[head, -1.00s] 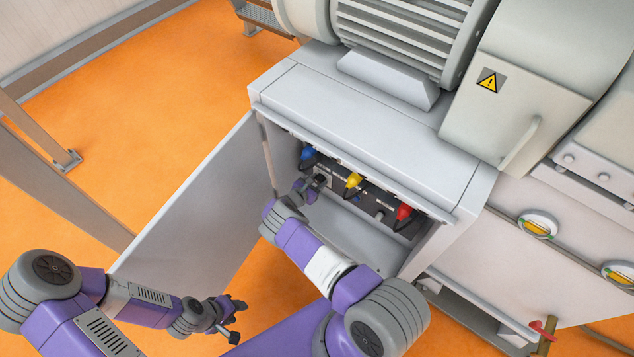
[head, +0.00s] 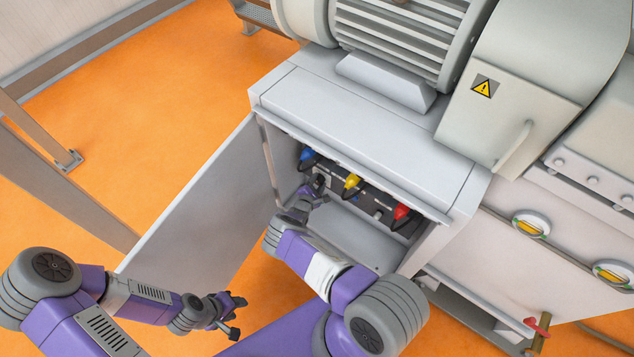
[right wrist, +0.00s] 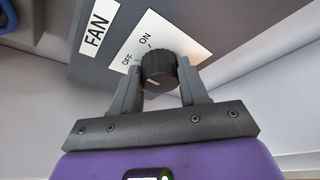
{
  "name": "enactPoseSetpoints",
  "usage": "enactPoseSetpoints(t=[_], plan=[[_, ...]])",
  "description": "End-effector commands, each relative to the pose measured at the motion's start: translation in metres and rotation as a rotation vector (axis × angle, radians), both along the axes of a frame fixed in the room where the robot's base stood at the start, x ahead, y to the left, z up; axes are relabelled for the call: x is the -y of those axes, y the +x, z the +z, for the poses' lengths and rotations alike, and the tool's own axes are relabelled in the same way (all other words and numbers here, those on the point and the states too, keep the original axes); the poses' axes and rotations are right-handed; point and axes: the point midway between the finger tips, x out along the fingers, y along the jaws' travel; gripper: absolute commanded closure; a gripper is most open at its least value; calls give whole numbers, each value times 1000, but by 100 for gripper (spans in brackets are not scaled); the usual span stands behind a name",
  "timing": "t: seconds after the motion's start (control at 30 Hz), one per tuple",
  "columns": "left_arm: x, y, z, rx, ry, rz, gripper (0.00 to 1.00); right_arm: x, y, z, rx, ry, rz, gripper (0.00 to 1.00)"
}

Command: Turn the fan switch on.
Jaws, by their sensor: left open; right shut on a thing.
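The fan switch is a black ridged knob (right wrist: 160,66) on a white plate marked OFF and ON, beside a FAN label (right wrist: 97,30). My right gripper (right wrist: 160,84) is shut on the knob, with a finger on each side. A short pale mark shows on the knob's face; I cannot tell for sure which label it is set to. In the head view my right gripper (head: 317,187) reaches into the open cabinet (head: 365,130) and largely hides the switch. My left gripper (head: 234,318) is open and empty, low outside the cabinet door.
Blue (head: 308,158), yellow (head: 351,183) and red (head: 401,213) plugs sit along the panel, close to my right gripper. The grey cabinet door (head: 195,215) stands open at the left. Orange floor is free beyond it.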

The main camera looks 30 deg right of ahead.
Motion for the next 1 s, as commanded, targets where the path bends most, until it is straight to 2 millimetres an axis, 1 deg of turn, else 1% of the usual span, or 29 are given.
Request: enactPoseSetpoints(t=[0.2, 0.5, 0.7, 1.0], plan=[[0, 0, -6, 0, 0, 0, 57, 0, -1, -3, 162, 69, 1, 87], [0, 0, -10, 0, 0, 0, 57, 0, -2, -4, 311, 131, 0, 87], [0, 0, -11, 0, 0, 0, 57, 0, -2, -4, 355, 150, -1, 87], [0, 0, -12, 0, 0, 0, 57, 0, -2, -3, 368, 155, -1, 87]])
